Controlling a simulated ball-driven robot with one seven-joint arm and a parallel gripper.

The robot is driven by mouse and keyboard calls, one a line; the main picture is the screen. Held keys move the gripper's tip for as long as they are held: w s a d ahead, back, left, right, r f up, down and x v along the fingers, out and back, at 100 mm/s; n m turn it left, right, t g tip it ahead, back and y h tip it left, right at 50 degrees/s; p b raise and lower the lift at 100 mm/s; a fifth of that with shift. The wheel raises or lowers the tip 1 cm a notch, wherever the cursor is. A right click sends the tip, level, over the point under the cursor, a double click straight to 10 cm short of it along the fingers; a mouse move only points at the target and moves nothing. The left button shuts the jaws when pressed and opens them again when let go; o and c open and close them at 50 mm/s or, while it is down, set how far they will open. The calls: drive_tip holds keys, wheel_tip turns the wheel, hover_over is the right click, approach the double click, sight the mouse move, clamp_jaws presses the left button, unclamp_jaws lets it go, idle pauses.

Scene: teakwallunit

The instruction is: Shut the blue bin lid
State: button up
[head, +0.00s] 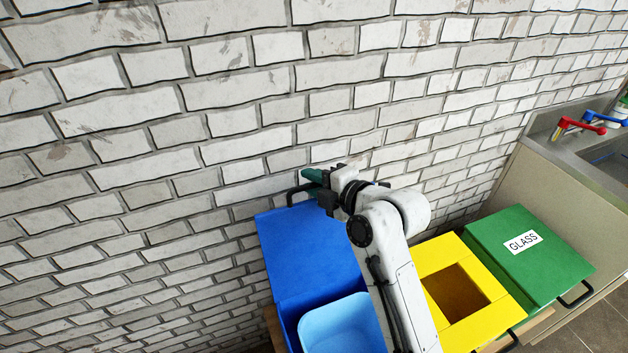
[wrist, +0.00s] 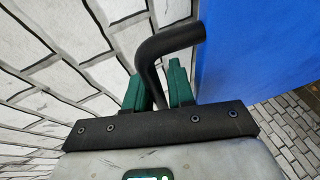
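The blue bin lid (head: 308,245) stands open, raised up by the brick wall behind the blue bin (head: 290,322). Its black handle shows at the lid's top edge in the head view (head: 292,196). My gripper (head: 312,178) is at this handle, at the lid's top. In the wrist view, the green fingers of my gripper (wrist: 160,88) lie on either side of the black handle (wrist: 168,42), which fills the gap between them. The blue lid (wrist: 250,50) also shows at the right there. My arm hides the lid's right side and part of the bin.
A light blue tub (head: 342,326) sits in the open bin. To the right are a yellow bin (head: 483,312) with a square opening and a green bin (head: 530,255) with a GLASS label, its lid closed. The brick wall (head: 220,130) is close behind my gripper.

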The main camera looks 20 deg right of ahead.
clamp_jaws()
drive_tip(key=shift+f, duration=0.1)
idle(0.4)
